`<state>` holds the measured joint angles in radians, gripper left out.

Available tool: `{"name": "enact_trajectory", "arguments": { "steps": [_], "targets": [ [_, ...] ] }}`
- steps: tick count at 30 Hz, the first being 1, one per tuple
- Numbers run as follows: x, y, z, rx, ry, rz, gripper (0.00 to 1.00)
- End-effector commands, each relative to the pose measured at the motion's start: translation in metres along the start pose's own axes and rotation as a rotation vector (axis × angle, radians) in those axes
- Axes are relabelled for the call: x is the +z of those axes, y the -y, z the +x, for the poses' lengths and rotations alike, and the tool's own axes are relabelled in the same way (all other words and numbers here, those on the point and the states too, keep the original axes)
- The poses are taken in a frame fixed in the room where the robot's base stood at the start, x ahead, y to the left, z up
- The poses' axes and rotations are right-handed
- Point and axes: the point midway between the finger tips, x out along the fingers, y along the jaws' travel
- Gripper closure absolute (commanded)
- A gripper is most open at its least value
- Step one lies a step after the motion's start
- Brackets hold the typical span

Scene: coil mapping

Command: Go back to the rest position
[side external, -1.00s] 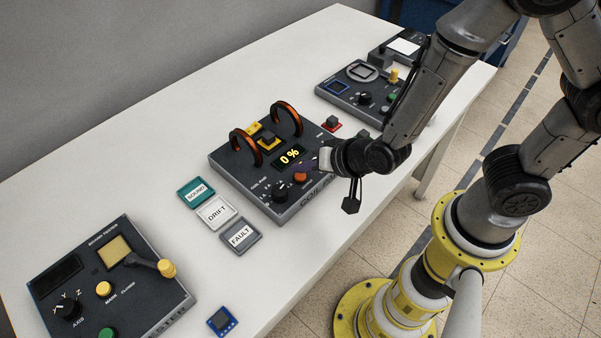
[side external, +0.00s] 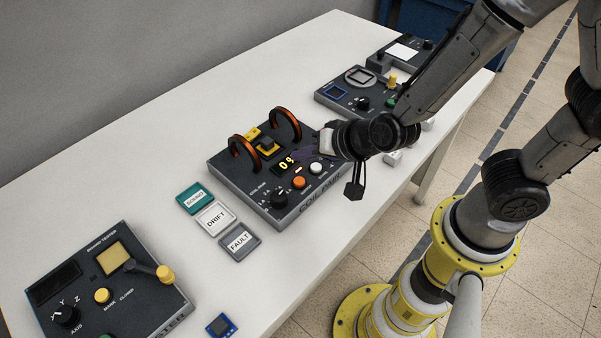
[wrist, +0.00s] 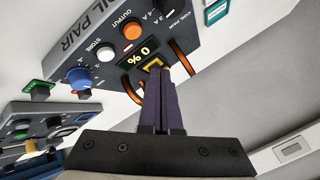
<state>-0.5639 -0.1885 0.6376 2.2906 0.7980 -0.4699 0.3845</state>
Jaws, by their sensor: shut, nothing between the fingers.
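My gripper (side external: 303,155) is shut and empty. Its dark purple fingers hang above the COIL PAIR box (side external: 238,180), near its display, apart from the knobs. In the wrist view the closed fingers (wrist: 158,75) point toward the box's yellow-framed part. The box carries two orange-and-black coil rings (side external: 285,125), an orange button (side external: 299,182), a white button (side external: 316,167) and a black knob (side external: 279,199).
SOUND (side external: 194,198), DRIFT (side external: 215,218) and FAULT (side external: 240,243) plates lie left of the box. A tester box (side external: 150,300) with a yellow-tipped lever stands at front left, with a small blue device (side external: 221,325) beside it. More instruments (side external: 345,92) stand at the back right, near my arm.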

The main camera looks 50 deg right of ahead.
Motion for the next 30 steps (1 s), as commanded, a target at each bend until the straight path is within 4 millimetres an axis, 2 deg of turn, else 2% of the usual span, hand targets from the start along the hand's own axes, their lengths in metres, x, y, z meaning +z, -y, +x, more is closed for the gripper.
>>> {"name": "enact_trajectory", "arguments": {
  "steps": [2, 5, 7, 9, 11, 15, 20, 24, 30],
  "targets": [
    [-0.011, -0.001, -0.001, 0.000, -0.020, 0.023, 1.00],
    [-0.042, 0.007, -0.011, -0.033, -0.079, 0.080, 1.00],
    [-0.070, 0.016, -0.025, -0.075, -0.128, 0.114, 1.00],
    [-0.098, 0.026, -0.048, -0.124, -0.157, 0.127, 1.00],
    [-0.117, 0.032, -0.071, -0.164, -0.165, 0.104, 1.00],
    [-0.136, 0.033, -0.123, -0.200, -0.147, -0.025, 1.00],
    [-0.132, 0.011, -0.175, -0.151, -0.102, -0.242, 1.00],
    [-0.112, -0.026, -0.208, -0.038, -0.022, -0.440, 1.00],
    [-0.078, -0.076, -0.229, 0.121, 0.163, -0.641, 1.00]
  ]
}}
